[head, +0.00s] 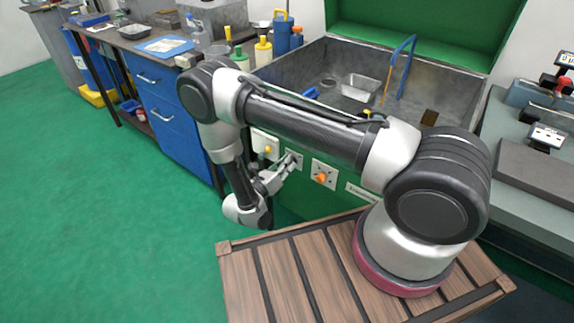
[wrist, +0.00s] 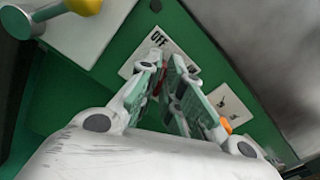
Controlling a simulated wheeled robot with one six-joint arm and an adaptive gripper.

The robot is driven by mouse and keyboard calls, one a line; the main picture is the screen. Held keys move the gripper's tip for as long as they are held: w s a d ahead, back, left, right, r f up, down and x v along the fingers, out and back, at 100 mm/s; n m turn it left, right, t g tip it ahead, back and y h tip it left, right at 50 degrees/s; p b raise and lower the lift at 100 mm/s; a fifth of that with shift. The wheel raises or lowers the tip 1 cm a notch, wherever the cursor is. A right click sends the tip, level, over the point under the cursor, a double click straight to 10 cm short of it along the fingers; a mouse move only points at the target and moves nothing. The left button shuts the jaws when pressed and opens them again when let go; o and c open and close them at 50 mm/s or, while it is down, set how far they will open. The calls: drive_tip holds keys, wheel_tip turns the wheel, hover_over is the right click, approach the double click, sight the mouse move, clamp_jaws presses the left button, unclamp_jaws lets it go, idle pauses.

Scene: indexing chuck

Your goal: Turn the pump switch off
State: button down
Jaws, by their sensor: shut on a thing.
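The pump switch plate (wrist: 150,50) is white and carries the word OFF; it is on the green panel in the wrist view. In the head view the plate (head: 298,154) is partly covered by my gripper (head: 289,162). In the wrist view my gripper's fingertips (wrist: 166,68) are at the plate, close together on the switch lever between them. A small bit of red shows between the fingers. The fingers hide most of the lever, so I cannot tell which way it is set.
A plate with a yellow knob (head: 267,149) is left of the switch, and one with an orange knob (head: 321,178) is right. Above stands an open grey tank (head: 290,72) with a green lid (head: 420,25). A slatted wooden platform (head: 290,275) is in front. Green floor at left is clear.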

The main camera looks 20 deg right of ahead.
drive_tip(key=shift+n, duration=0.5)
drive_tip(key=c, duration=1.6)
unclamp_jaws()
drive_tip(key=shift+a, duration=0.1)
drive_tip(key=v, duration=1.2)
drive_tip(key=shift+f, duration=0.1)
